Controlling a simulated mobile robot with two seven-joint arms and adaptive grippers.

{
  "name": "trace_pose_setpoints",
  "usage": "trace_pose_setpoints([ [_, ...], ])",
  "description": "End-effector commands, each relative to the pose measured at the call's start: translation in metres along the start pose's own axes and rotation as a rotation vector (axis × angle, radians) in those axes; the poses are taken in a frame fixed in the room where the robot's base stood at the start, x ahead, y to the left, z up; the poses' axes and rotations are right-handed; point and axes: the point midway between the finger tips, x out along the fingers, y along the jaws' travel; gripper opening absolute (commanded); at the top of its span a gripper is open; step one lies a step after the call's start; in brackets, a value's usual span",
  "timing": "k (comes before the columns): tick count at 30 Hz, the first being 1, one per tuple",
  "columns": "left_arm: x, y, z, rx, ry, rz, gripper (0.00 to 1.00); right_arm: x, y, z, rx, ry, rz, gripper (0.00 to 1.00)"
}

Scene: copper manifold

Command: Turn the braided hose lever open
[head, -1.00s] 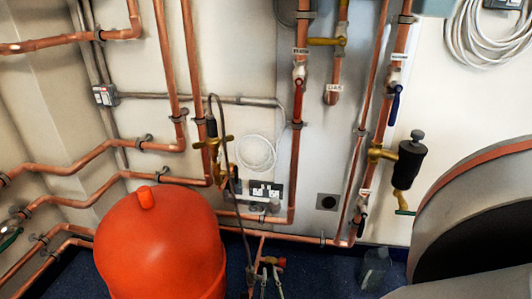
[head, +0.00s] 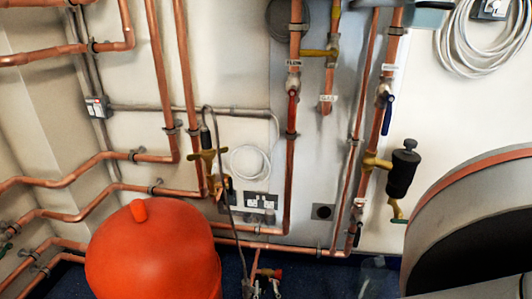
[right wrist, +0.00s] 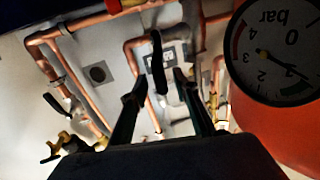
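The braided hose (head: 230,200) shows as a thin dark line, arching from beside a brass valve (head: 208,153) and running down past the red vessel. In the right wrist view a black lever (right wrist: 158,62) stands between my right gripper's fingers, seen against the wall; I cannot tell whether they touch it. My right gripper (right wrist: 163,92) is open, its two dark fingers spread apart. In the head view it (head: 266,289) shows only at the bottom edge, just below a red knob (head: 275,273). My left gripper is not in view.
The red vessel (head: 150,255) is close on the left, and a pressure gauge (right wrist: 278,50) fills the right wrist view's upper right. Copper pipes (head: 287,170) line the wall. A large grey rounded body (head: 455,215) takes up the lower right of the head view.

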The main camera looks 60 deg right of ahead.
Motion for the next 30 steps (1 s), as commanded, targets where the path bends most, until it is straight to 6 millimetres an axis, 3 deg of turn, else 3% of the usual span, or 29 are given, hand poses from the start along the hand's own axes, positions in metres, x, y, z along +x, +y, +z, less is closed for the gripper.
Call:
trace_pose_setpoints([
  [11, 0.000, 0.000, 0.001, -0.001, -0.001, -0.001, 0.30, 0.001, 0.000, -0.018, 0.002, 0.002, 0.000, 0.30],
  [30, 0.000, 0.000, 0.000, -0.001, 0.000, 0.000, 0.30, 0.002, -0.004, -0.092, 0.002, 0.001, 0.000, 0.30],
])
